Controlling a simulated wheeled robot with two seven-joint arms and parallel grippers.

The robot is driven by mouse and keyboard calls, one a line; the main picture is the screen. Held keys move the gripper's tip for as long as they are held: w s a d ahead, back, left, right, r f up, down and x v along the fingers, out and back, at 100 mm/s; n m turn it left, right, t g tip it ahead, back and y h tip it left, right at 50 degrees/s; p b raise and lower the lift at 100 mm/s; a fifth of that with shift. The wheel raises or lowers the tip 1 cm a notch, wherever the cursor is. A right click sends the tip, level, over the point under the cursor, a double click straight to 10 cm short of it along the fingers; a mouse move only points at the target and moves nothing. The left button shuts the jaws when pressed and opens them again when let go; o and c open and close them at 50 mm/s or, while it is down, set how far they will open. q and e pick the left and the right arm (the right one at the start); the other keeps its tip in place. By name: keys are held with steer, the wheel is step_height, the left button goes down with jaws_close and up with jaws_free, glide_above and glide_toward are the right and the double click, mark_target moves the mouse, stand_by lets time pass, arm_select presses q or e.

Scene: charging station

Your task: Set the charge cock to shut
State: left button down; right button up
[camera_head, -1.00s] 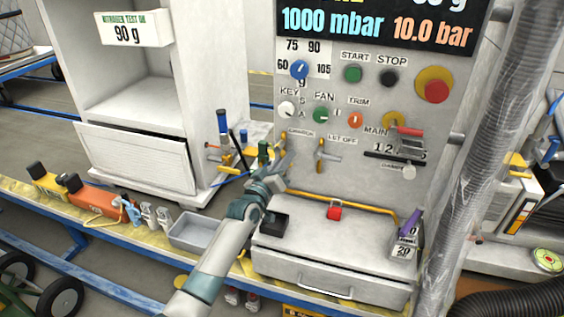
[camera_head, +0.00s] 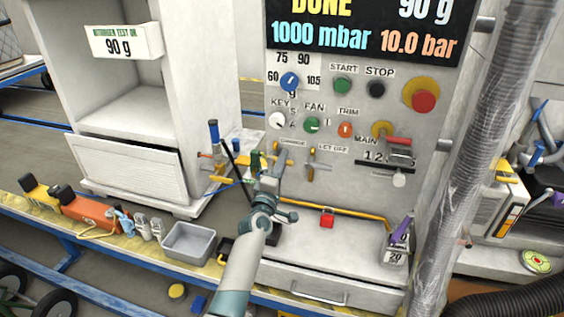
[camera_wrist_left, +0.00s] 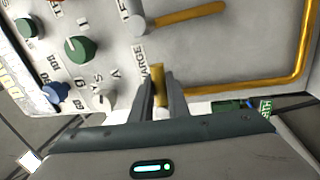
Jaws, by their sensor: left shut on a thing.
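The charge cock has a yellow handle, seen in the left wrist view (camera_wrist_left: 157,82) between my fingers, beside the panel lettering ending in "ARGE". In the head view my left gripper (camera_head: 270,168) is at the panel, just below and left of the "CHARGE" label, and partly hides the cock. In the wrist view my left gripper (camera_wrist_left: 160,100) is shut on the yellow handle, with one finger on each side. The handle stands along the fingers; its pivot is hard to make out. My right gripper is in neither view.
Knobs, such as the green fan knob (camera_head: 312,125), are above. A drawer unit (camera_head: 345,262) juts out below. A grey tray (camera_head: 188,243) is to the left.

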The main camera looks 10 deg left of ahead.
arm_select(q)
steer(key=shift+r+n, duration=0.15)
steer(key=shift+n, duration=0.65)
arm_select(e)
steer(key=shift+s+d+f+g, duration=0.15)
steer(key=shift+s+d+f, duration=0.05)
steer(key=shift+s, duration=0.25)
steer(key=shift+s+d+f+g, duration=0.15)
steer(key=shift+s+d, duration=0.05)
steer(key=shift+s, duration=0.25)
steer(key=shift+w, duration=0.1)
arm_select(q)
steer(key=c, duration=1.7)
jaws_free()
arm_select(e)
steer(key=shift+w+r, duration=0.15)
